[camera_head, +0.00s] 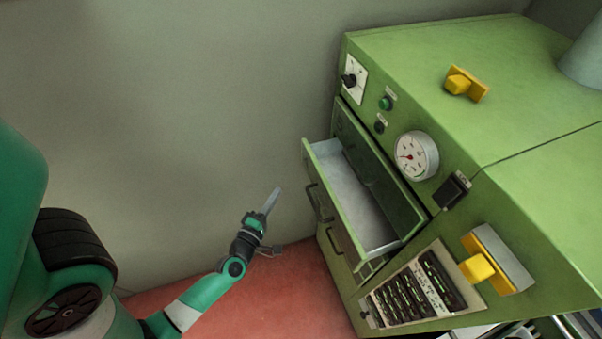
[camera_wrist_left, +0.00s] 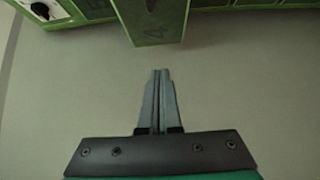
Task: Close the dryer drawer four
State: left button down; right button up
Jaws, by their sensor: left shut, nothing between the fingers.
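The open drawer (camera_head: 352,197) sticks out of the green dryer cabinet (camera_head: 494,160) toward the left. Its pale grey inside shows and looks empty. In the left wrist view, a green drawer part (camera_wrist_left: 172,40) with a faint "4" hangs at the top, ahead of the fingertips. My left gripper (camera_head: 276,191) is shut and empty, with its fingers pointing up, to the left of the drawer and apart from it. In the left wrist view its closed fingers (camera_wrist_left: 160,74) stop short of the green part. My right gripper is not in view.
The cabinet's face carries a round gauge (camera_head: 416,156), a green button (camera_head: 386,103), a black knob (camera_head: 349,80) and a panel of switches (camera_head: 420,287). Yellow handles (camera_head: 466,84) sit on its top and side. Bare wall and reddish floor (camera_head: 290,295) leave free room left of the drawer.

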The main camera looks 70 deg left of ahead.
pick_arm(q)
jog(key=x, duration=0.3)
jog(key=w+d+x, duration=0.1)
jog(key=x, duration=0.6)
jog(key=shift+w+d, duration=0.1)
jog(key=shift+w, duration=0.95)
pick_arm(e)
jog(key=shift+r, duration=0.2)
pick_arm(q)
jog(key=shift+p, duration=0.3)
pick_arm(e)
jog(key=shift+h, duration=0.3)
